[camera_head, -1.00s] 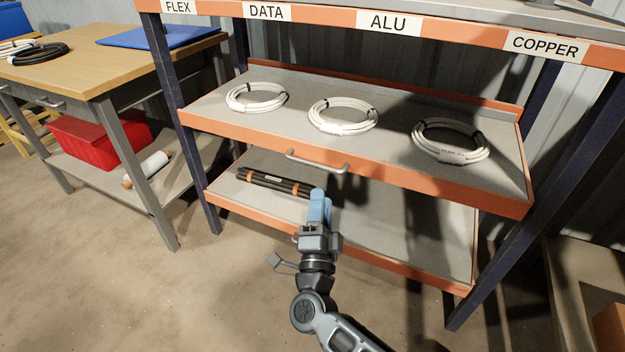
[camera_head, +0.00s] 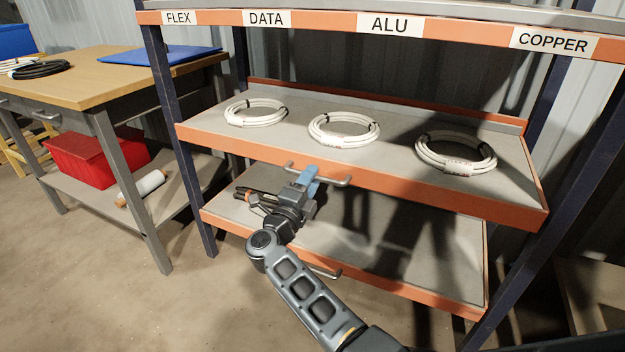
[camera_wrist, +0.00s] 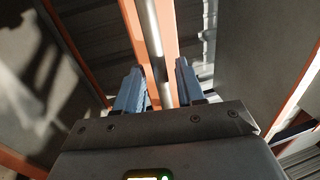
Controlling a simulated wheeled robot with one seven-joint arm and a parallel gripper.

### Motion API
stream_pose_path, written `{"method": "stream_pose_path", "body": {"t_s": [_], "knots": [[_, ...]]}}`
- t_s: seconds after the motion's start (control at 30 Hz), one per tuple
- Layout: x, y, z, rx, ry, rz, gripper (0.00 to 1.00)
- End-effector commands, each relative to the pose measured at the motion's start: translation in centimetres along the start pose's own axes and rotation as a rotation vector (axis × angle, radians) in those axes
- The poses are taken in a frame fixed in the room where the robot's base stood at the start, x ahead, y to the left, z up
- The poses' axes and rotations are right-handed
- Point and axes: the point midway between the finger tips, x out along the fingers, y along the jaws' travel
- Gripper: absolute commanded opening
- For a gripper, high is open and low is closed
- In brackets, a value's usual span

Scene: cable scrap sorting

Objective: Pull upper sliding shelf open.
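The upper sliding shelf (camera_head: 262,148) is a grey board with an orange front edge, bearing three white cable coils. Its metal bar handle (camera_head: 338,182) is fixed to the middle of the front edge. My gripper (camera_head: 308,174) is at the handle, covering part of its left half. In the wrist view, the two blue fingers of my gripper (camera_wrist: 158,85) stand apart with the handle bar (camera_wrist: 152,40) running between them. Gaps show beside the bar, so the fingers are not closed on it. The orange edge lies behind the bar.
A wooden workbench (camera_head: 75,85) with a red bin (camera_head: 95,158) stands left. Blue posts (camera_head: 182,130) flank the shelves.

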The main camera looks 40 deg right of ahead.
Motion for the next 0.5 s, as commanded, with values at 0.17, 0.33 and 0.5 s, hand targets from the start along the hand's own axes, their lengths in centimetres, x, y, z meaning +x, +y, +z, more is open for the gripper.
{"method": "stream_pose_path", "body": {"t_s": [0.17,0.33,0.5], "knots": [[1.34,0.03,0.00,0.000,0.000,0.000,0.38],[1.53,0.00,0.01,-0.001,-0.001,0.000,0.38],[1.51,-0.02,0.00,0.000,-0.001,0.000,0.33]]}}
